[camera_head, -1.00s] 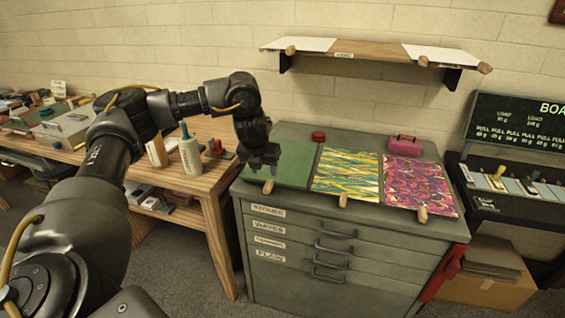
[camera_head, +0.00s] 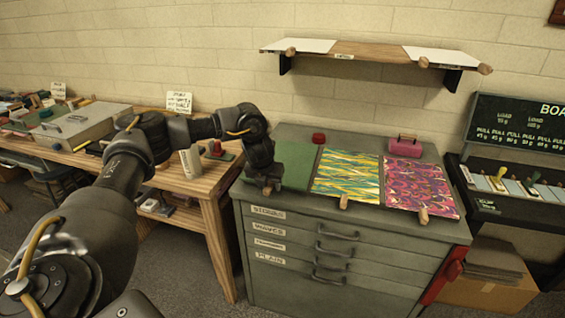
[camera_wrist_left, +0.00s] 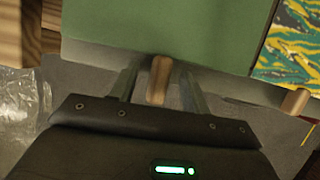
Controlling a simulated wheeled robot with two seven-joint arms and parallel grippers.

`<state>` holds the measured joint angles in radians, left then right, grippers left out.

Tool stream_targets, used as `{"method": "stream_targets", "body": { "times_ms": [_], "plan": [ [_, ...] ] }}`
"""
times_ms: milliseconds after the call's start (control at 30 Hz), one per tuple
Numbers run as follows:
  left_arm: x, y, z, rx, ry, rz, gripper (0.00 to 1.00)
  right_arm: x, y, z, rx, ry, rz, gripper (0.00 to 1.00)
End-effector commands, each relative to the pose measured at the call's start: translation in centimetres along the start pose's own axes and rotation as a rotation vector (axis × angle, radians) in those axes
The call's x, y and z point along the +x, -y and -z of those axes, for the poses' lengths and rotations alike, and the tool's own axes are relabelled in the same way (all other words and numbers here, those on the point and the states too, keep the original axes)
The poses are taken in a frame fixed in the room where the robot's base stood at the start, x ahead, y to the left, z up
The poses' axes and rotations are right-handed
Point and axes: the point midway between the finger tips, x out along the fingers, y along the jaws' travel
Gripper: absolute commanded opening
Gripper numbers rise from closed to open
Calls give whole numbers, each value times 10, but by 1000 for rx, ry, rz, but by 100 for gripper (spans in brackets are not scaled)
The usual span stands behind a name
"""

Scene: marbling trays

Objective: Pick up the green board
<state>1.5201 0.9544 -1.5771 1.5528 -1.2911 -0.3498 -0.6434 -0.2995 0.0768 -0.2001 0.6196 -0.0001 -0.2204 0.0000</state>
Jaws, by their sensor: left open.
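The green board (camera_head: 299,163) lies flat on the top of the grey cabinet, at its left end. In the left wrist view the green board (camera_wrist_left: 165,30) fills the upper middle, and its wooden handle (camera_wrist_left: 160,80) sticks out toward me. My left gripper (camera_head: 267,187) is at the board's front edge, over the handle, and hides it in the head view. In the left wrist view the left gripper (camera_wrist_left: 160,90) is open, with one finger on each side of the handle. I cannot tell whether the fingers touch it. My right gripper is not in view.
A yellow-blue patterned board (camera_head: 346,172) and a pink patterned board (camera_head: 419,184) lie to the right on the grey cabinet (camera_head: 345,222). A red round thing (camera_head: 318,138) and a pink box (camera_head: 405,146) stand behind. A wooden table (camera_head: 205,184) is at left; a shelf (camera_head: 370,50) hangs above.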

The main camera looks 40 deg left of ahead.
Motion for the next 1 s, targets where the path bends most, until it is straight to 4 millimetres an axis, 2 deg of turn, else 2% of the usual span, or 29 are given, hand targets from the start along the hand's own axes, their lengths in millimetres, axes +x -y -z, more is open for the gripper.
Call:
{"method": "stream_targets", "body": {
  "times_ms": [100, 467, 767, 1000],
  "plan": [
    [0, 0, 0, 0, 0, 0, 47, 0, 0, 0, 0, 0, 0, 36],
    [0, 0, 0, 0, 0, 0, 0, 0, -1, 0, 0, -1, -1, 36],
    [-2, 1, -1, -1, 3, 2, 0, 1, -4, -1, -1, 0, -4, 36],
    [-21, 2, -10, 0, 5, 5, 0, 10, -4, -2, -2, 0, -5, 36]
  ]
}}
